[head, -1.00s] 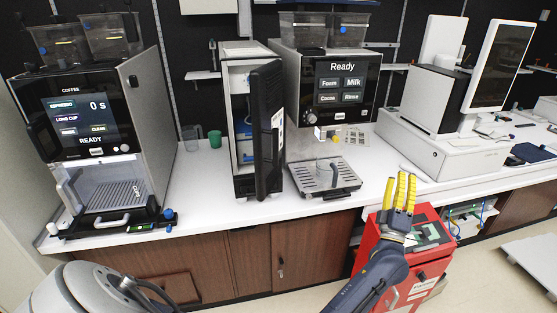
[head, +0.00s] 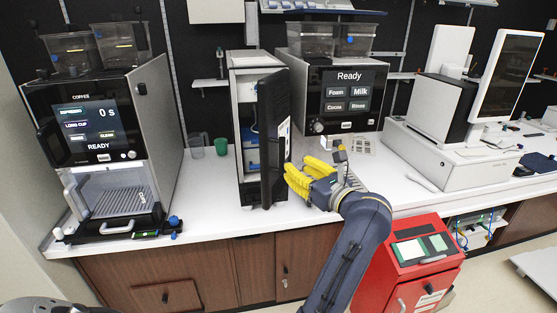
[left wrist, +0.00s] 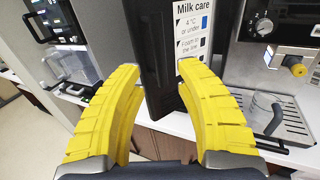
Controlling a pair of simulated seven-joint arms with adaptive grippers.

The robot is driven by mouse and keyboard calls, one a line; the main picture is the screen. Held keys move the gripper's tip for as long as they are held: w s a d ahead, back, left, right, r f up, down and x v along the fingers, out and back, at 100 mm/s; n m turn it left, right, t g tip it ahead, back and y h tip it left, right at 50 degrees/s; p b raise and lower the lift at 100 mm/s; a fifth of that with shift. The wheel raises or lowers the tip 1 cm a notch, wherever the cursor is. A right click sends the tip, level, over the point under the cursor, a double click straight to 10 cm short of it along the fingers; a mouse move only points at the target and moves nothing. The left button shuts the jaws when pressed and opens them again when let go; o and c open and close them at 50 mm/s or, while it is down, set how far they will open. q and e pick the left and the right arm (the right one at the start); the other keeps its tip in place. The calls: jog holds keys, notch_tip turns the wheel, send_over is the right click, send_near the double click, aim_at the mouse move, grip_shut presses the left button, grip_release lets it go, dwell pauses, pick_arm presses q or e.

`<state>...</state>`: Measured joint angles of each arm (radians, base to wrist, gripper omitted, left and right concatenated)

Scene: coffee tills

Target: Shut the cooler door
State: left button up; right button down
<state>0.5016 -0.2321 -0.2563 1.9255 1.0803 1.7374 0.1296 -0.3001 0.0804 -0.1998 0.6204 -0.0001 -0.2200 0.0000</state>
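The cooler (head: 243,120) is a narrow light-grey cabinet on the counter, between the two coffee machines. Its black door (head: 273,135) stands open, swung out toward me on the right side, and the lit inside with blue items shows at left. My left gripper (head: 290,178), with yellow fingers, is at the right of the door, by its lower outer face. In the left wrist view the fingers (left wrist: 158,65) are apart and empty, with the black door (left wrist: 160,85) and its "Milk care" label (left wrist: 193,30) just beyond the tips. I cannot tell whether they touch it. My right gripper is not in view.
A coffee machine (head: 105,130) stands at left and another with a "Ready" screen (head: 349,76) behind my gripper. A green cup (head: 221,146) sits left of the cooler.

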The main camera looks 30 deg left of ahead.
aim_at(284, 158)
pick_arm(q)
jog(key=x, duration=0.8)
grip_shut()
